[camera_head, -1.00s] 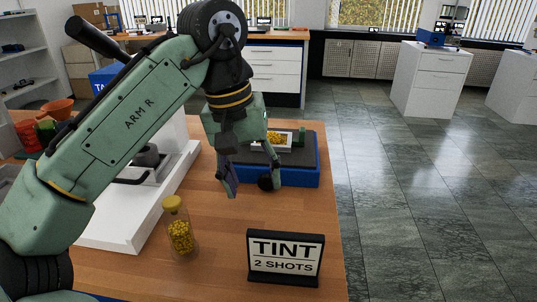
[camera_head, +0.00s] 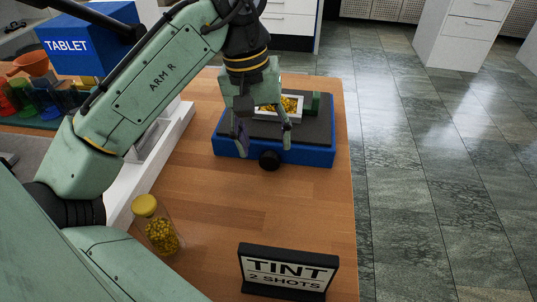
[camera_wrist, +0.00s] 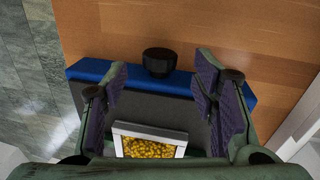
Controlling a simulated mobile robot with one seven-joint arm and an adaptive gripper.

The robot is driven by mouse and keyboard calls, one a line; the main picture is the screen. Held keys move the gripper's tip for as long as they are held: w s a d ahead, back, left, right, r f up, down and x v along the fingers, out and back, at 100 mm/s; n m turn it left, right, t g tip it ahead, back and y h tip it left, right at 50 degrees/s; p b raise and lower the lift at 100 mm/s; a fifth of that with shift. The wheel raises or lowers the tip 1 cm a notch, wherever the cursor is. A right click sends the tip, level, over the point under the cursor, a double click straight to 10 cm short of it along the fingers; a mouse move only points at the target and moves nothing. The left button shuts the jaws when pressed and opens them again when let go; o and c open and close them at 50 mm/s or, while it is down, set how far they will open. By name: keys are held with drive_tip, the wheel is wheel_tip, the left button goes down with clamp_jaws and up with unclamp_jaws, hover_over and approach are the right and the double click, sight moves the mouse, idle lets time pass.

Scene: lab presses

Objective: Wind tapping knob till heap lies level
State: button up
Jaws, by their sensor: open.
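The black round tapping knob (camera_head: 269,160) sticks out from the front face of a blue base (camera_head: 314,157) with a dark top. A small white tray (camera_head: 266,116) on that top holds a heap of yellow grains (camera_head: 291,104); I cannot tell how level it lies. My gripper (camera_head: 263,143) is open and empty, pointing down over the base's front part. In the wrist view, the knob (camera_wrist: 159,62) shows beyond my spread fingertips (camera_wrist: 161,72), roughly midway across the gap and touching neither. The grains (camera_wrist: 148,148) show between the fingers there, partly cut off by the gripper body.
A yellow-capped jar of yellow pieces (camera_head: 158,230) and a "TINT 2 SHOTS" sign (camera_head: 288,272) stand on the wooden table at the front. A green block (camera_head: 312,104) sits beside the tray. Bare wood (camera_head: 215,205) lies in front of the base.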

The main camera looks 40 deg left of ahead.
sight(272, 156)
drive_tip(key=shift+w+d+f, duration=0.15)
drive_tip(key=shift+d+f, duration=0.05)
drive_tip(key=shift+f, duration=1.1)
drive_tip(key=shift+w+d+f, duration=0.1)
drive_tip(key=shift+d+f, duration=0.05)
drive_tip(key=shift+f, duration=1.15)
drive_tip(key=shift+c, duration=0.5)
drive_tip(key=c, duration=1)
drive_tip(key=y+p, duration=0.1)
drive_tip(key=r+g+y+p, duration=0.1)
drive_tip(key=p, duration=0.1)
drive_tip(key=shift+d, duration=0.2)
drive_tip(key=shift+c, duration=0.2)
drive_tip(key=shift+f+g+y+p, duration=0.15)
drive_tip(key=shift+g+y+p, duration=0.15)
drive_tip(key=shift+y+p, duration=0.25)
drive_tip(key=shift+w+f+g+y, duration=0.1)
drive_tip(key=shift+f+g+y, duration=0.25)
drive_tip(key=shift+y, duration=0.3)
drive_tip(key=o, duration=1.1)
drive_tip(key=shift+o, duration=0.2)
drive_tip(key=shift+r, duration=0.1)
